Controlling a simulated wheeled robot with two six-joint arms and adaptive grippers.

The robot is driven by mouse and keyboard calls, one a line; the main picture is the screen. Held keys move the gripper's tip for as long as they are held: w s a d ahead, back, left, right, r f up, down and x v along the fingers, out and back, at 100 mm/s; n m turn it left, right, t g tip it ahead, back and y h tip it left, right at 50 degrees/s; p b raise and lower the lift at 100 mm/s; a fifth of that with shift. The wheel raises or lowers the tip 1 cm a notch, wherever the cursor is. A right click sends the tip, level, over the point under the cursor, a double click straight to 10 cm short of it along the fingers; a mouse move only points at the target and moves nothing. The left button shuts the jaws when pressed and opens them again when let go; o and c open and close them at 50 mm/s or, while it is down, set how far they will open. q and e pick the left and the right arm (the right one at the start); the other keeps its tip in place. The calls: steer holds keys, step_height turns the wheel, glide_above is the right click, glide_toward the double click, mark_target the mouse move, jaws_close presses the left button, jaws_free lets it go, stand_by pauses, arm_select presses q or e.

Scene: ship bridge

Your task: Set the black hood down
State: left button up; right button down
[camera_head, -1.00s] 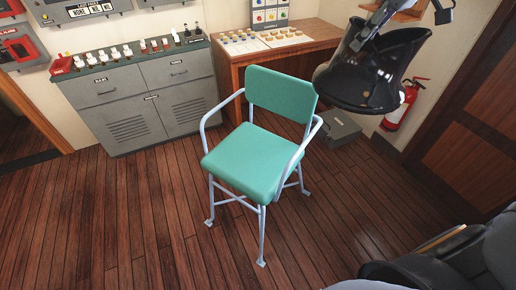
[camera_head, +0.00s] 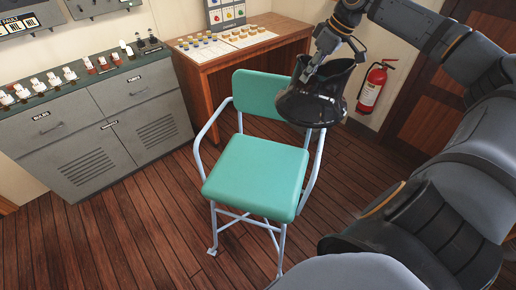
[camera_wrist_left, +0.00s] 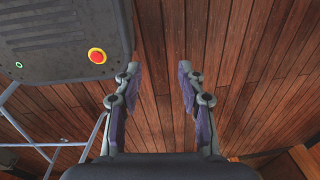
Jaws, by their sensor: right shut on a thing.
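The glossy black hood (camera_head: 312,108) hangs in the air in the head view, in front of the wooden desk and overlapping the right side of the chair's backrest. My right gripper (camera_head: 312,72) is shut on the hood's upper left edge. The hood's wide end faces down. I cannot tell whether it touches the chair. My left gripper (camera_wrist_left: 160,85) shows in the left wrist view, with its fingers apart and nothing between them, above the plank floor.
A teal chair (camera_head: 254,176) with pale metal arms stands in the middle. Behind it are a wooden desk (camera_head: 215,62) with small pieces and a grey cabinet (camera_head: 140,121). A red fire extinguisher (camera_head: 372,88) hangs at right. Floor is clear at lower left.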

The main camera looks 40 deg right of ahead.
steer(key=w+a+f+b, duration=0.2)
steer(key=w+a+f, duration=0.15)
steer(key=f, duration=0.55)
steer(key=w+a+f+m+b, duration=0.1)
steer(key=w+a+f+b, duration=0.2)
steer(key=f, duration=0.5)
steer(key=w+a+f+b, duration=0.1)
steer(key=w+a+f, duration=0.35)
steer(key=f, duration=0.45)
arm_select(q)
steer(key=w+a+f, duration=0.1)
steer(key=w+f, duration=0.2)
steer(key=f, duration=0.3)
steer(key=shift+w+f+p, duration=0.2)
steer(key=shift+w+p, duration=0.05)
steer(key=shift+p, duration=0.15)
arm_select(e)
step_height(320, 180, down, 10)
steer(key=shift+s+h, duration=0.3)
steer(key=shift+s, duration=0.15)
steer(key=shift+a+f, duration=0.1)
steer(key=shift+a, duration=0.05)
steer(key=c, duration=1.4)
jaws_free()
steer(key=shift+c, duration=0.2)
arm_select(q)
steer(key=shift+s, duration=0.1)
